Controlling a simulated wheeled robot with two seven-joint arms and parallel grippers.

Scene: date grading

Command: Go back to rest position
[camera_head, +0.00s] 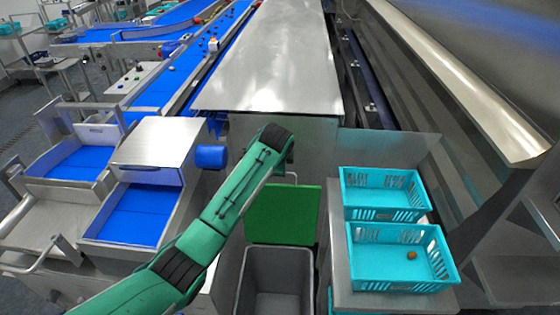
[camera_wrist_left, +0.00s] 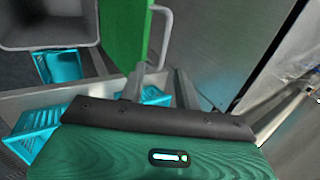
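My left arm (camera_head: 225,205) comes in from the lower left in the head view, green with dark joint bands. It reaches up past the grey bin to a dark joint in front of the steel cabinet. The part beyond that joint is hidden, and I make out no left fingers there. In the left wrist view a green link of mine (camera_wrist_left: 160,155) with a black band fills the bottom. My right arm and gripper show in neither view.
Two turquoise crates (camera_head: 344,184) stand on a steel stand at right; the nearer crate (camera_head: 352,268) holds one brown date (camera_head: 411,254). A grey bin (camera_head: 246,275) stands below a green panel (camera_head: 283,215). Blue-floored trays (camera_head: 130,228) and a blue conveyor (camera_head: 155,95) lie left.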

